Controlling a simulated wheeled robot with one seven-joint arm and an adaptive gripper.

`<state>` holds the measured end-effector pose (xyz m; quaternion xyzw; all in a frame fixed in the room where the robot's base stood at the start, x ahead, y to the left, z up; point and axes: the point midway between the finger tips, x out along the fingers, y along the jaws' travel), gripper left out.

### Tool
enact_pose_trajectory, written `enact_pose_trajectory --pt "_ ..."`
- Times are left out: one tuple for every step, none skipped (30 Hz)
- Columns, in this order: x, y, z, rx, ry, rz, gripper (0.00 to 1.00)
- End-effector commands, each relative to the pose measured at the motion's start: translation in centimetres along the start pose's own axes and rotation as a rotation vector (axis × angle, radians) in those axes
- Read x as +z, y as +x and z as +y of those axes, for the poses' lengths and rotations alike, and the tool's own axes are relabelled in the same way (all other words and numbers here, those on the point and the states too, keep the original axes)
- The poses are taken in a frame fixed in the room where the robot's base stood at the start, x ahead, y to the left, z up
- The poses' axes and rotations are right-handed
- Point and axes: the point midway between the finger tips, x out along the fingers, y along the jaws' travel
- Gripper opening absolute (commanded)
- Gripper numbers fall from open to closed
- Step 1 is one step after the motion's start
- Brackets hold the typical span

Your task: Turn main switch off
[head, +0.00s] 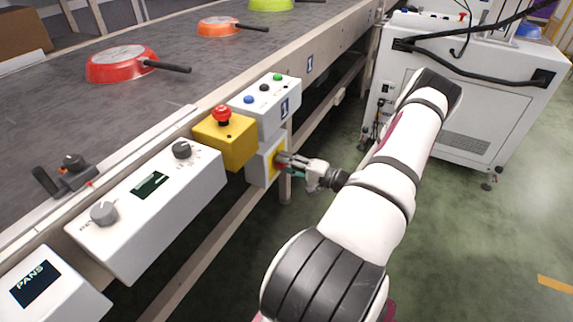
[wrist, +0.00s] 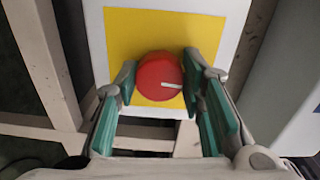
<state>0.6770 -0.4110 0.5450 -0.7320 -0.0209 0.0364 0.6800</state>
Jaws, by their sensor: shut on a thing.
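The main switch is a round red knob (wrist: 160,76) with a white mark, on a yellow plate (wrist: 121,37) fixed to a white box. In the wrist view the white mark points to the right, close to horizontal and tilted slightly down. My gripper (wrist: 158,85) has its green-padded fingers on the left and right sides of the knob, shut on it. In the head view the white switch box (head: 257,170) sits below the yellow emergency-stop box, and my gripper (head: 284,160) reaches it from the right, hiding most of the knob.
Above the switch are a yellow box with a red emergency button (head: 222,115) and a white button box (head: 262,105). A control panel with knobs (head: 148,205) lies to the left. The conveyor (head: 60,120) carries red, orange and green pans. A white cabinet (head: 455,100) stands at the right.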

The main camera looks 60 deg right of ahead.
Motion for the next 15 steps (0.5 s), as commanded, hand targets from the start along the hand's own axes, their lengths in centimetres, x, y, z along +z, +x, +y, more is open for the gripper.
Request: enact_pose_trajectory --pt "0.13 0.04 0.10 0.002 0.002 -0.002 0.08" --pt "0.13 0.04 0.11 0.002 0.002 -0.002 0.08" --pt "0.13 0.04 0.11 0.002 0.002 -0.002 0.43" --pt "0.13 0.04 0.10 0.002 0.003 -0.002 0.49" --pt "0.13 0.04 0.10 0.002 0.003 -0.002 0.56" --pt "0.11 0.03 0.09 0.002 0.002 -0.002 0.56" --pt "0.10 0.03 0.08 0.001 0.002 -0.002 0.56" --pt "0.09 0.03 0.08 0.001 0.002 -0.002 0.56" --pt "0.08 0.02 0.07 0.001 0.002 -0.001 0.56" --pt "0.07 0.02 0.06 0.001 0.002 -0.001 0.56" --pt "0.06 0.02 0.06 0.001 0.002 -0.001 0.56" --pt "0.05 0.01 0.05 0.001 0.002 -0.001 0.56" --pt "0.05 0.00 0.05 0.001 0.002 -0.001 0.56" --pt "0.04 -0.04 0.04 0.001 0.002 -0.001 0.56" --pt "0.02 -0.16 0.05 0.001 0.002 0.000 0.56"
